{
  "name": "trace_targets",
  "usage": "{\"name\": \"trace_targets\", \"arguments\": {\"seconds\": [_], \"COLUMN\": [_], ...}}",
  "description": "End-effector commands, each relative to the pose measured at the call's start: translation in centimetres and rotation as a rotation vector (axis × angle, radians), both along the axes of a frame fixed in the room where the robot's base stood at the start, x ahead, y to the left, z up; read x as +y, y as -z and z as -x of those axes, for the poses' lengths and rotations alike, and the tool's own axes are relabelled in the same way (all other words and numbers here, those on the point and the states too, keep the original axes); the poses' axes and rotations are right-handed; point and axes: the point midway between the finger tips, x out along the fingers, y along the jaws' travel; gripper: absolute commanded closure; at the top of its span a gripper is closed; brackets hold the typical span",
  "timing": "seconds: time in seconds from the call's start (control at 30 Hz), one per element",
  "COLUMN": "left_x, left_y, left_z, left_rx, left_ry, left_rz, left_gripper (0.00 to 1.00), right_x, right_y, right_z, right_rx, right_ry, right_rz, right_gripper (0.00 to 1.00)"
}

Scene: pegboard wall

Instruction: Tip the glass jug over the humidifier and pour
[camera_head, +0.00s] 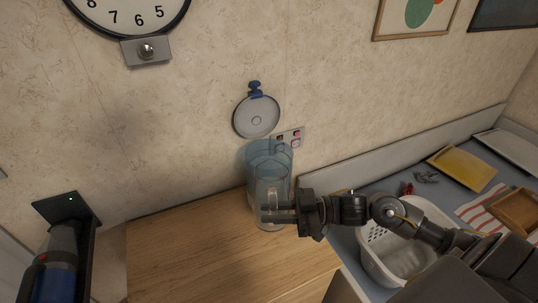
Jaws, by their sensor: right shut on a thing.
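The clear glass jug (271,187) is upright over the wooden surface near the wall. My right gripper (272,212) comes in from the right and is shut on the jug, low on its body. A bluish see-through vessel, apparently the humidifier (257,153), stands right behind the jug against the wall. The jug hides much of it, and I cannot tell whether the two touch. My left gripper is not in view.
A white basket (377,261) stands right of the wooden top (190,250). A dark device (60,262) is at far left. The wooden top's left part is clear.

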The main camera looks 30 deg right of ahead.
Motion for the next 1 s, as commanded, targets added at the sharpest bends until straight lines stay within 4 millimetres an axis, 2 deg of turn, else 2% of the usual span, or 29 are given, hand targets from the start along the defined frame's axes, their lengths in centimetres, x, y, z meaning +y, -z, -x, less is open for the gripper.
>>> {"name": "trace_targets", "arguments": {"seconds": [0.37, 0.8, 1.0], "left_x": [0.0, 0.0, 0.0], "left_y": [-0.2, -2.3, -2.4], "left_z": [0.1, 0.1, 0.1], "left_rx": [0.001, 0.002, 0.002], "left_ry": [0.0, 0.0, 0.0], "left_rz": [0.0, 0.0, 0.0], "left_gripper": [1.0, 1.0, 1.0], "right_x": [0.0, -0.1, -0.1], "right_y": [-0.4, -1.5, -1.4], "right_z": [-0.1, -0.4, -0.4], "right_rx": [-0.003, 0.047, 0.056], "right_ry": [0.002, 0.002, 0.001], "right_rz": [-0.007, -0.031, -0.036], "right_gripper": [1.0, 1.0, 1.0]}}
